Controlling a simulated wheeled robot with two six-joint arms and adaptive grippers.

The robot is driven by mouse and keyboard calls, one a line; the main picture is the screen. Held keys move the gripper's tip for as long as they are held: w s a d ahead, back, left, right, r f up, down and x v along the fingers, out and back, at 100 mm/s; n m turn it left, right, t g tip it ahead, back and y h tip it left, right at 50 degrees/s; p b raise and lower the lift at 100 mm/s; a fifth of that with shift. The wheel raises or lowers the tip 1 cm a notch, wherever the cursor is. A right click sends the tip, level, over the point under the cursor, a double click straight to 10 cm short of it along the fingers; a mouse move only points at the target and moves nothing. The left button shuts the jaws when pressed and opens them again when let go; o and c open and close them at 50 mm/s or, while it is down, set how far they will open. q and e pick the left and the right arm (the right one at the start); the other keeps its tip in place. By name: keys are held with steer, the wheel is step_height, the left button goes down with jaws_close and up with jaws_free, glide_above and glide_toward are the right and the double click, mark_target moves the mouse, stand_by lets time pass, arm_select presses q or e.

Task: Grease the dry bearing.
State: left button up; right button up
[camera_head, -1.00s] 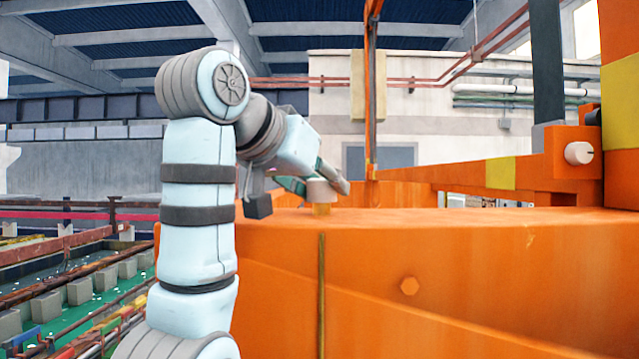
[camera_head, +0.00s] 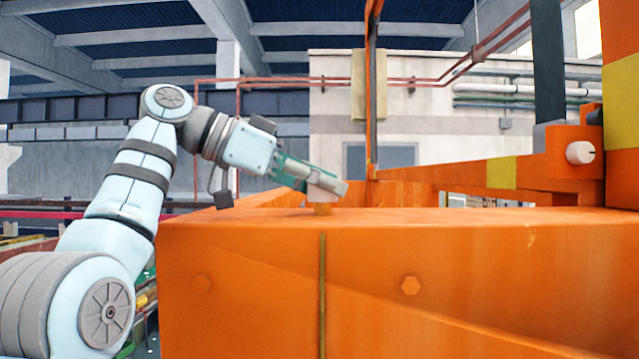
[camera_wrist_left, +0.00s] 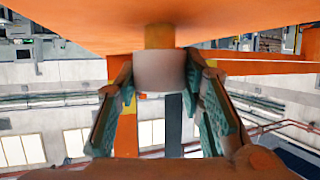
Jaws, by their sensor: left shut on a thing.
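A pale round cap (camera_wrist_left: 160,72) sits on a short yellow neck (camera_wrist_left: 159,36) that meets an orange surface in the left wrist view, where the picture looks upside down. In the head view the yellow neck (camera_head: 322,209) stands on top of the big orange beam (camera_head: 450,235), and the cap is mostly behind the fingers. My left gripper (camera_head: 325,185) is shut on the cap, with one green-padded finger on each side of it. No part is clearly recognisable as the dry bearing. My right gripper is not in view.
An orange post (camera_head: 620,130) with a white knob (camera_head: 579,153) rises at the right. The beam's front face has a hexagonal bolt head (camera_head: 410,286). The beam top right of the cap is clear.

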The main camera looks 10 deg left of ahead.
arm_select(q)
steer(key=shift+f, duration=0.1)
stand_by(0.4)
steer(key=o, duration=1.2)
steer(key=shift+d+g, duration=0.15)
steer(key=shift+g, duration=0.15)
steer(key=shift+s+a, duration=0.15)
steer(key=shift+a, duration=0.25)
steer(key=s+a, duration=0.1)
steer(key=a, duration=0.2)
steer(key=s+a, duration=0.2)
steer(key=a, duration=0.2)
steer(key=s+a, duration=0.2)
steer(key=a, duration=0.1)
steer(key=shift+s+a+r, duration=0.2)
steer(key=shift+s+a, duration=0.3)
steer(key=shift+a, duration=0.05)
steer(key=shift+d, duration=0.1)
